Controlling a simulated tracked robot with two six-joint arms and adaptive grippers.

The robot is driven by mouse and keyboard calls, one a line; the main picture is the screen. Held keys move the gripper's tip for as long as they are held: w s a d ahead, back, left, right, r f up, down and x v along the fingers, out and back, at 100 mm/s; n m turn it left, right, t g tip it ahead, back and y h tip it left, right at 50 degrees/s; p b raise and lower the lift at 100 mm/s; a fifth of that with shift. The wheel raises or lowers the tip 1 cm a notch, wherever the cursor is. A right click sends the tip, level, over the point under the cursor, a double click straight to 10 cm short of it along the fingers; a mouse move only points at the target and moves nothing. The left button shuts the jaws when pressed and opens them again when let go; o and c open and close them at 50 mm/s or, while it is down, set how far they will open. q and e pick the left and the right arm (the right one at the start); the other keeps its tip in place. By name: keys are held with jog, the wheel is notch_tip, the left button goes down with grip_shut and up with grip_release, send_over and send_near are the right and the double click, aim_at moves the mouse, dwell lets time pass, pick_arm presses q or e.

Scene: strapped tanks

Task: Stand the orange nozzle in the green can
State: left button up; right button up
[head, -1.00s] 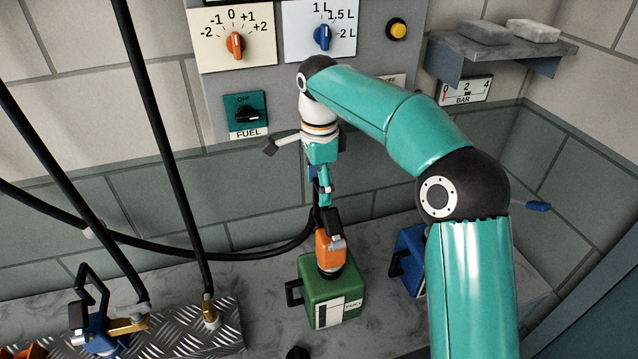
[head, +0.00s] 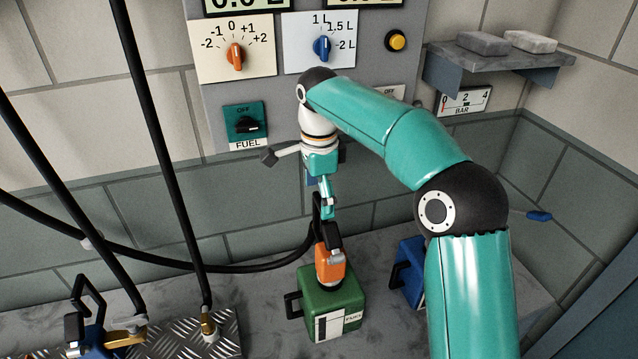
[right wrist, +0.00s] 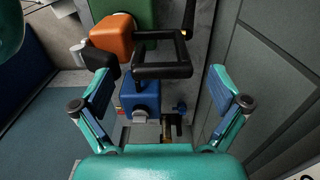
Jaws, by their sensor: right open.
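The orange nozzle (head: 331,266) stands roughly upright on top of the green can (head: 334,304), over its mouth; its spout is hidden, apparently inside the can. A black hose runs from it to the left. My right gripper (head: 328,205) is just above the nozzle, pointing down. In the right wrist view its two fingers (right wrist: 160,76) are spread wide with nothing held. There the orange nozzle (right wrist: 112,40) and its black handle loop (right wrist: 163,68) lie beyond the fingertips, with part of the green can (right wrist: 130,12) behind. My left gripper is not in view.
A blue can (head: 408,272) stands right of the green can, partly behind my right arm. A blue nozzle (head: 92,338) rests at the left by a metal tread plate (head: 175,335). Black hoses hang at the left. A panel with knobs (head: 236,57) is on the wall behind.

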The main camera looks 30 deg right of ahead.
jog(key=shift+r, duration=3.4)
